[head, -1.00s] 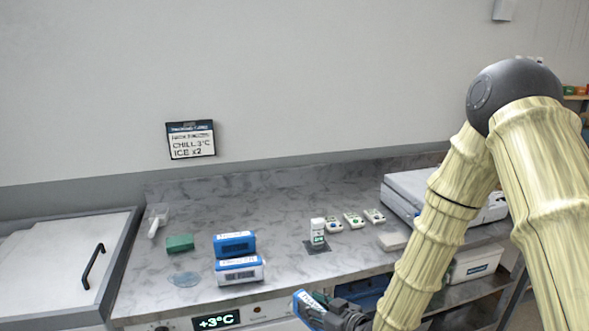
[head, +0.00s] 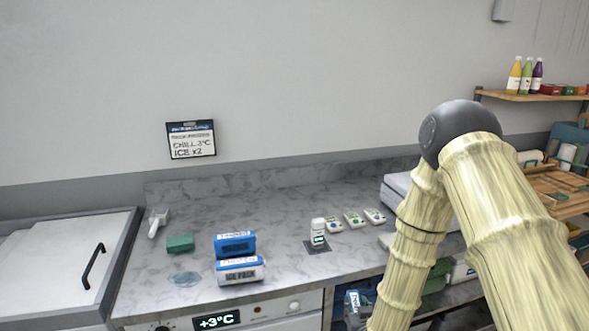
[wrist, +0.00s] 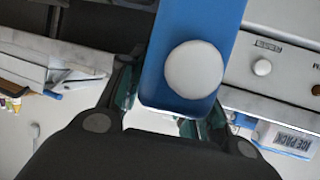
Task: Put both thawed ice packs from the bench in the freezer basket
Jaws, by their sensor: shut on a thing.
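The front pack's label reads ICE PACK. My gripper (wrist: 160,113) is shut on a blue block (wrist: 190,35) with a round white cap, which looks like another ice pack. In the head view the held block (head: 352,302) is below the bench's front edge, by the opening under the bench and right of the packs. My arm hides most of the gripper there. I cannot clearly make out the freezer basket.
A closed lid with a black handle (head: 93,266) is at the left. A green block (head: 180,243), a white bottle (head: 318,232) and several small devices (head: 354,219) stand on the bench. The +3°C display (head: 216,321) is on the front panel. Shelves with bottles (head: 525,75) are right.

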